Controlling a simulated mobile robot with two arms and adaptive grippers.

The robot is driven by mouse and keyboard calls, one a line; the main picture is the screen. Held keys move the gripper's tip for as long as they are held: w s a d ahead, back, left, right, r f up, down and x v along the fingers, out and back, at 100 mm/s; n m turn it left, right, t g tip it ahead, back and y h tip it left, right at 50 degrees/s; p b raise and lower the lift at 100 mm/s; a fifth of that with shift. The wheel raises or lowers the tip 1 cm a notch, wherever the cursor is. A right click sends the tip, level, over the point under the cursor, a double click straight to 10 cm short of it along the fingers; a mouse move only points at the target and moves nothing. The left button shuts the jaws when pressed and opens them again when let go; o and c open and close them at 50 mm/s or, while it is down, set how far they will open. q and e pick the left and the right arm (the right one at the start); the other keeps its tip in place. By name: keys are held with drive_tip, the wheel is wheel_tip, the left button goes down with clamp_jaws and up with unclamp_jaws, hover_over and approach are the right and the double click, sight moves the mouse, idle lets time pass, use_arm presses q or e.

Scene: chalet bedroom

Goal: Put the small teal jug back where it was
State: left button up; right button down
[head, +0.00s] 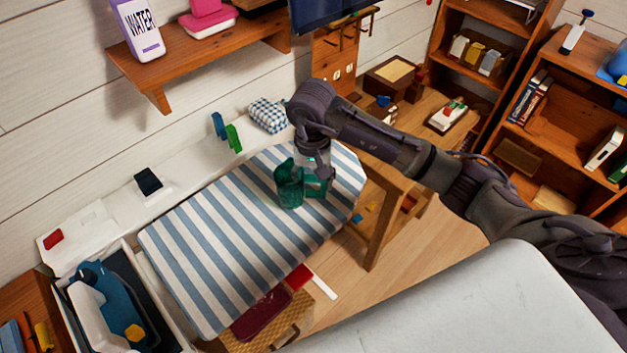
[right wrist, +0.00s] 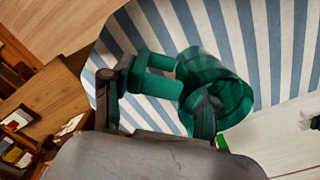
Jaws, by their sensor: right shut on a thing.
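The small teal jug (head: 290,186) is upright or nearly so, at the right part of a blue-and-white striped cover (head: 215,240). I cannot tell whether it touches the cover or hangs just above it. My right gripper (head: 318,170) is shut on the jug at its handle side. The right wrist view shows the jug's open body (right wrist: 232,85) and its squared handle (right wrist: 155,82), with the fingers of my right gripper (right wrist: 158,92) around the handle area. The exact contact is partly hidden. My left gripper is not in view.
A white ledge behind the cover holds a blue and a green piece (head: 234,138), a checked cushion (head: 267,115) and a black item (head: 148,181). A wall shelf (head: 190,57) is above. A crate (head: 78,290) stands front left; bookshelves (head: 560,130) stand right. The cover's middle is clear.

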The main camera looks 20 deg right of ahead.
drive_tip(key=shift+f+p, duration=0.3)
drive_tip(key=shift+f, duration=0.65)
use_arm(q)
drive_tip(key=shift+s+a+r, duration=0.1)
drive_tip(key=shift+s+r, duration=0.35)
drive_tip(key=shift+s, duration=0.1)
use_arm(e)
drive_tip(key=shift+f, duration=0.1)
drive_tip(key=shift+f, duration=0.15)
drive_tip(key=shift+c, duration=1.6)
unclamp_jaws()
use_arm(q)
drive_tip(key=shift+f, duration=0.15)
